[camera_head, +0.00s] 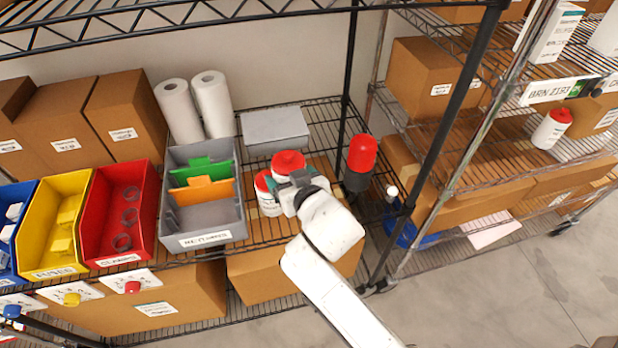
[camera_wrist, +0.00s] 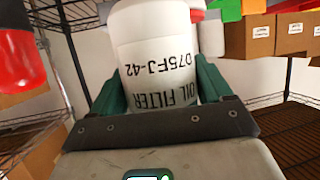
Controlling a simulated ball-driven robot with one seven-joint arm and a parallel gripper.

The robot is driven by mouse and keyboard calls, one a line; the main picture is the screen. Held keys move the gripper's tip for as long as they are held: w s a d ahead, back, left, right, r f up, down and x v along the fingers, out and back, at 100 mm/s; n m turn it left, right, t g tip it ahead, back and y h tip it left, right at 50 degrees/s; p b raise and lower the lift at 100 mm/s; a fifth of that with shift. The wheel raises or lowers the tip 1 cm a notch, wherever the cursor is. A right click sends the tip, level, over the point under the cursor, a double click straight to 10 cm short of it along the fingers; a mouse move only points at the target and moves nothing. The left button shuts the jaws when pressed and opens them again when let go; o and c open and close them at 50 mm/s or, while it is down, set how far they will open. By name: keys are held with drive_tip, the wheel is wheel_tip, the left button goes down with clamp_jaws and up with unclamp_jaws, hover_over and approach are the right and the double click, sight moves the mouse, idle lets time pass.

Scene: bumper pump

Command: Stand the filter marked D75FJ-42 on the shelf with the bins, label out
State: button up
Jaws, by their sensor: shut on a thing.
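The white filter marked D75FJ-42 (camera_wrist: 155,55) is between my gripper's (camera_wrist: 155,88) green fingers in the wrist view, its printed label facing the wrist camera and upside down in that picture. In the head view my gripper (camera_head: 298,182) is shut on this red-capped filter (camera_head: 289,160), over the right part of the shelf with the bins (camera_head: 262,232). The gripper hides its lower part, so I cannot tell whether it touches the shelf. Another red-capped white filter (camera_head: 267,197) is close on its left; part of a white cylinder (camera_wrist: 211,35) shows behind in the wrist view.
A grey bin (camera_head: 212,238) with dividers stands left of the filters, then red (camera_head: 122,205), yellow (camera_head: 60,220) and blue bins. A grey box (camera_head: 275,128) lies behind. A red and black object (camera_head: 361,155) is near the black post at right. Another filter (camera_head: 551,130) is on the right rack.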

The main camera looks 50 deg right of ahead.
drive_tip(key=shift+w+d+f+p, duration=0.15)
drive_tip(key=shift+d+f+p, duration=0.3)
drive_tip(key=shift+d+f, duration=2.15)
drive_tip(key=shift+w+d+f+p, duration=0.15)
drive_tip(key=shift+d+f+p, duration=0.25)
drive_tip(key=shift+d+f, duration=2.15)
drive_tip(key=shift+a+f, duration=0.3)
drive_tip(key=shift+a, duration=0.05)
drive_tip(key=shift+f, duration=0.15)
drive_tip(key=o, duration=1.4)
drive_tip(key=shift+o, duration=0.2)
